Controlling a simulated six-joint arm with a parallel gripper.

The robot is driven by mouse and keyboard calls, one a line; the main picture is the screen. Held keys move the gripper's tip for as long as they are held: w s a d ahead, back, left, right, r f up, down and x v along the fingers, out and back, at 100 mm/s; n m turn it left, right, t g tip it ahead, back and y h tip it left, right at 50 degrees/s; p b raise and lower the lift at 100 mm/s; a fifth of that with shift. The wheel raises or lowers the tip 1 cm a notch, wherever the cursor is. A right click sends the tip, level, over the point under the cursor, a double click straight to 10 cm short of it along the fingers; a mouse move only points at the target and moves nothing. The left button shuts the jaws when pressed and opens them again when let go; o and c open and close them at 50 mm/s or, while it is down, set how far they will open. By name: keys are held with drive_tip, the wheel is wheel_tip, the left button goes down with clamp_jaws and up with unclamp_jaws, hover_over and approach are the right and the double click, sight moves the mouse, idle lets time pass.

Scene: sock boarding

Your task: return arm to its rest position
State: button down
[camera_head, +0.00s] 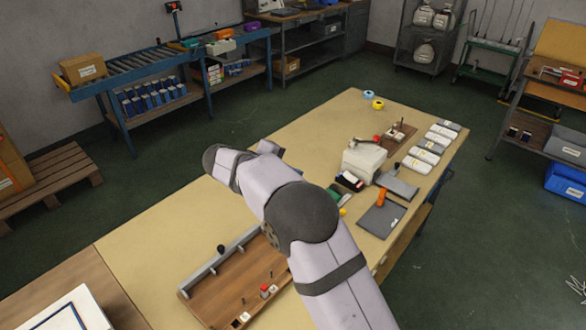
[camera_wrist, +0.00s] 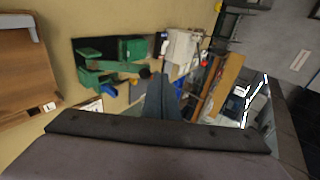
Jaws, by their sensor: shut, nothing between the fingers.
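My arm reaches up over the work table (camera_head: 150,235) in the head view, bent at a dark joint, its far end above the left part of the table. My gripper (camera_wrist: 161,82) shows in the wrist view as two dark fingers lying together, shut and empty. The fingers hang above the table, apart from the things under them. In the head view my own arm links hide the fingers, so I cannot tell their exact place there.
A wooden board with a rail (camera_head: 225,275) lies left of my arm. A green fixture (camera_wrist: 125,50) and a white machine (camera_head: 363,160) stand on the table. Several packed white and grey bundles (camera_head: 428,150) line the right edge. The table's far left part is clear.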

drive_tip(key=shift+w, duration=0.1)
drive_tip(key=w+d+r+n+t+y, duration=0.2)
drive_tip(key=w+r+n+t+y, duration=0.35)
drive_tip(key=r+n, duration=0.3)
drive_tip(key=s+a+f+n+g+y, duration=0.1)
drive_tip(key=s+f+n+g+y, duration=0.15)
drive_tip(key=s+f+n, duration=0.4)
drive_tip(key=s+f+n+g+y, duration=0.2)
drive_tip(key=s+f+n+y, duration=0.15)
drive_tip(key=s+n, duration=0.5)
drive_tip(key=s+d+f+n+g+h, duration=0.1)
drive_tip(key=s+d+f+g, duration=0.1)
drive_tip(key=s, duration=0.7)
drive_tip(key=s+d+f+n+g+h, duration=0.1)
drive_tip(key=s+d+f+g, duration=0.2)
drive_tip(key=s, duration=0.5)
drive_tip(key=s+d+f+n+g+h, duration=0.1)
drive_tip(key=s+d, duration=0.3)
drive_tip(key=s, duration=0.5)
drive_tip(key=shift+s+f+n+g, duration=0.3)
drive_tip(key=shift+f+n+g, duration=0.25)
drive_tip(key=shift+f+g, duration=0.3)
